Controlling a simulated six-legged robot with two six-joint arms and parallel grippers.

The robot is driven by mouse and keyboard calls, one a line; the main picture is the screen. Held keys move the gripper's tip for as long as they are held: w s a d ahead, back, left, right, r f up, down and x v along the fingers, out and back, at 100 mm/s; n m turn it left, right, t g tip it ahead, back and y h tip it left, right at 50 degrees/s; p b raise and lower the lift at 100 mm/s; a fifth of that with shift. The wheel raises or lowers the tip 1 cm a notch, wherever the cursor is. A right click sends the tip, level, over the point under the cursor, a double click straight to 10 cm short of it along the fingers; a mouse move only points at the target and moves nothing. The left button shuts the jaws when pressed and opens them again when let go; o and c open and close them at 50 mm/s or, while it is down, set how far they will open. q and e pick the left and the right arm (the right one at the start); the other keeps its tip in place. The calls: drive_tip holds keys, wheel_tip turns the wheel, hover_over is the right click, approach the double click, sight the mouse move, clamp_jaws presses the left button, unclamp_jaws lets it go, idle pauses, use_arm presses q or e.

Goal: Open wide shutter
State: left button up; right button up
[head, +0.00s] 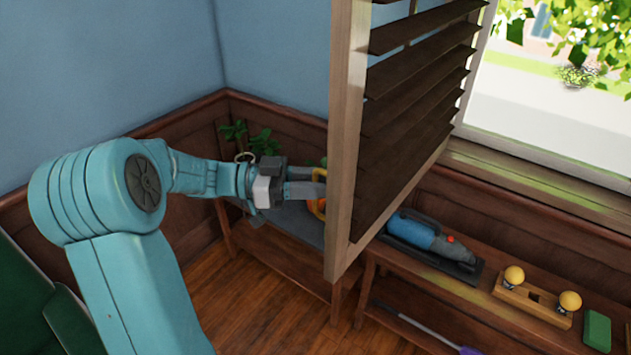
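The wide shutter (343,130) has a light wood frame and dark slats (415,85). It stands swung out from the window, its free edge towards me, with the bright window opening to its right. My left gripper (318,188) is just left of the shutter's frame, at the height of its lower part. Its fingertips end close to the frame; I cannot tell whether they touch it or how far apart they are. My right gripper is not in view.
A low wood bench runs below the window. On it are a blue tool (432,240), a wood block with yellow knobs (536,298) and a green block (597,330). A yellow-orange object (317,208) and a plant (262,143) are behind my gripper. The floor (255,290) is clear.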

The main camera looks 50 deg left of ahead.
use_arm(q)
drive_tip(key=shift+a, duration=0.1)
idle(0.3)
drive_tip(key=v, duration=1.6)
drive_tip(key=shift+s, duration=0.15)
